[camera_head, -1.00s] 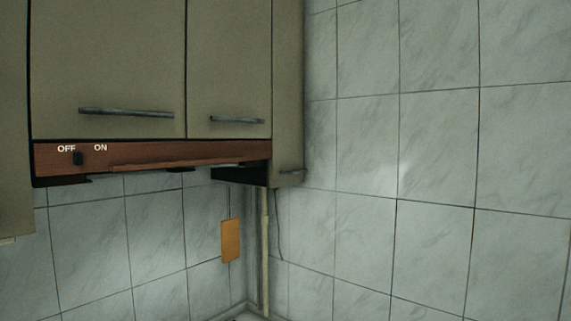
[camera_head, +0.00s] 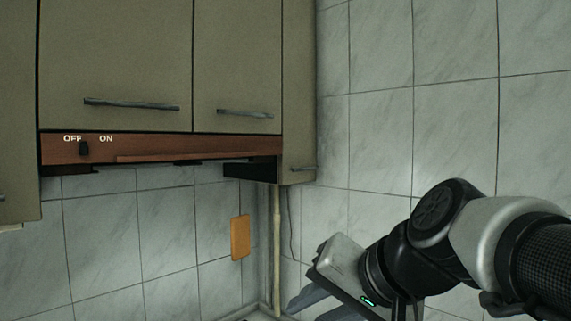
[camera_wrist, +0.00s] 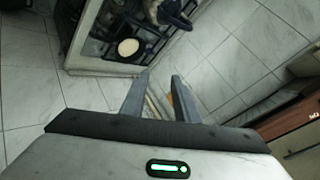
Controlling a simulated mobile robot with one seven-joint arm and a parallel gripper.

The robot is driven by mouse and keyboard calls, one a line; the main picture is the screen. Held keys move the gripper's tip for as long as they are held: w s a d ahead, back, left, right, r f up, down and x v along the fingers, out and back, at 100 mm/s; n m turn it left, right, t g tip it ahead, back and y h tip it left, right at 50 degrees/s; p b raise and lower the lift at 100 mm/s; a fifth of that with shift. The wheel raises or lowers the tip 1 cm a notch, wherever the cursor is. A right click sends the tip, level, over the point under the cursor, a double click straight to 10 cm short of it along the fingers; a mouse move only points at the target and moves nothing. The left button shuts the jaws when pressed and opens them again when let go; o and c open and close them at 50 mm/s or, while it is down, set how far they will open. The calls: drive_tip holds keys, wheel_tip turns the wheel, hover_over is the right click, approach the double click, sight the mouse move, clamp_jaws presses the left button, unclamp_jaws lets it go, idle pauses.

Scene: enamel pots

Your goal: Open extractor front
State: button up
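The extractor front (camera_head: 200,148) is a reddish-brown wooden strip under the wall cabinets in the head view. It has OFF and ON lettering and a dark switch (camera_head: 84,148) at its left. A thin ledge runs along its lower edge. My gripper (camera_head: 300,300) is at the lower right of the head view, below the extractor and apart from it. In the wrist view its two fingers (camera_wrist: 157,92) stand apart with nothing between them. A brown strip, perhaps the extractor front, shows at the right edge of the wrist view, but I cannot be sure.
Beige cabinets with bar handles (camera_head: 131,104) (camera_head: 244,113) hang above the extractor. A tiled wall (camera_head: 410,130) stands to the right. A pale pipe (camera_head: 277,240) and an orange board (camera_head: 240,238) are below. The wrist view shows a stove (camera_wrist: 125,30).

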drive_tip(key=w+a+r+m+t+y+b, duration=0.1)
drive_tip(key=w+a+r+m+y, duration=0.15)
drive_tip(key=w+a+r, duration=0.45)
drive_tip(key=m+t+y+b, duration=0.1)
drive_tip(key=m+t+y, duration=0.2)
drive_tip(key=y, duration=0.2)
approach(200, 156)
drive_tip(key=p+x, duration=0.4)
drive_tip(key=x, duration=0.4)
drive_tip(key=shift+a, duration=0.1)
clamp_jaws()
